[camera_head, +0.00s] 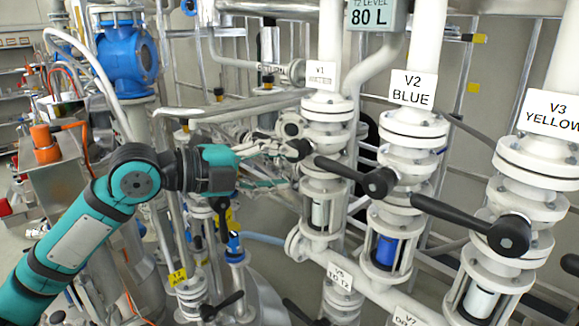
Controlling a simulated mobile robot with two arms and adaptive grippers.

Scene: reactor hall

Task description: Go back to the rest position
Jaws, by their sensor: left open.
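My left gripper (284,166) is at the end of the teal and black left arm, which comes in from the left. It is open, with its fingers pointing right, in front of the white valve column labelled V1 (325,113). Dark parts by the upper finger may belong to the V1 handle, and I cannot tell whether the finger touches them. No object shows held between the fingers. My right gripper is not in view.
The black V2 lever (345,173) and black V3 lever (455,214) stick out to the left of their columns. A blue pump-like unit (127,58) stands behind my arm. Pipes and lower valves (205,300) crowd the space below the gripper.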

